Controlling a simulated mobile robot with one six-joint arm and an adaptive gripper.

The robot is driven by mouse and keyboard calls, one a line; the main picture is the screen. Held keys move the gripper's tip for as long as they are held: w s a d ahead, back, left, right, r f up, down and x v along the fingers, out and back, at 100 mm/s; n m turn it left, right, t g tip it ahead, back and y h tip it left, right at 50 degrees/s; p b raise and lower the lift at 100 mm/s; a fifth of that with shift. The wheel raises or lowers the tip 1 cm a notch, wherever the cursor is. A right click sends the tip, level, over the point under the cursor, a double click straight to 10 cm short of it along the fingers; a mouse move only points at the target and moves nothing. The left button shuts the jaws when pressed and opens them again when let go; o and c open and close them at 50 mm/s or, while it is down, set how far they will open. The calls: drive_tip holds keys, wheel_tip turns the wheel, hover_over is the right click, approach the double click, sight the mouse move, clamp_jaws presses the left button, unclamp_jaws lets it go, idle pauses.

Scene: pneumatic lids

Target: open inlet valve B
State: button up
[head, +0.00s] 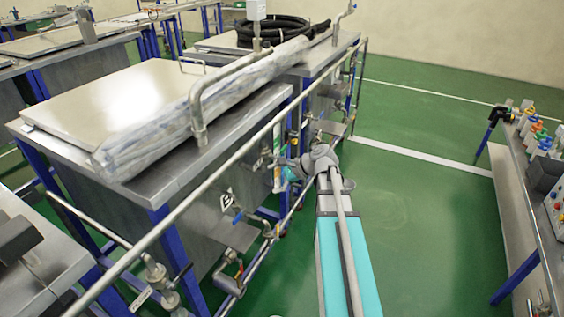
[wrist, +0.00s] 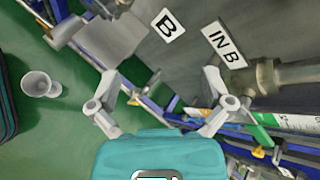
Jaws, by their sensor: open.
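In the wrist view a white plate marked IN B (wrist: 224,45) and a plate marked B (wrist: 168,24) sit on a grey tank wall. A metal pipe fitting (wrist: 268,78) stands out beside the IN B plate, right of my gripper. I cannot tell its handle or the valve's position. My gripper (wrist: 160,112) is open, its two fingers wide apart, with nothing held between them. Small yellow and blue parts show behind the fingers. In the head view my gripper (head: 303,166) is beside the tank row, past the near tank's right corner; the valve there is hard to make out.
The near steel tank (head: 215,185) has a lid (head: 110,100) with a wrapped bundle and a long pipe rail along its side. A blue-handled valve (head: 237,217) is low on its front. A bench (head: 520,190) stands at the right. Green floor (head: 420,240) between is clear.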

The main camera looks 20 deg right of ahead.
drive_tip(key=w+d+m+t+y+b, duration=0.15)
drive_tip(key=d+m+t+b, duration=0.35)
drive_tip(key=d, duration=0.5)
drive_tip(key=m+t+b, duration=0.3)
drive_tip(key=m, duration=0.3)
approach(284, 150)
drive_tip(key=v, duration=0.3)
drive_tip(key=shift+d+r, duration=0.2)
drive_tip(key=shift+d, duration=0.15)
drive_tip(key=x, duration=1.3)
drive_tip(key=shift+w+a+f, duration=0.2)
drive_tip(key=shift+w+a, duration=0.05)
drive_tip(key=shift+a, duration=0.05)
drive_tip(key=c, duration=1)
drive_tip(key=shift+a, duration=0.1)
drive_tip(key=shift+c, duration=0.5)
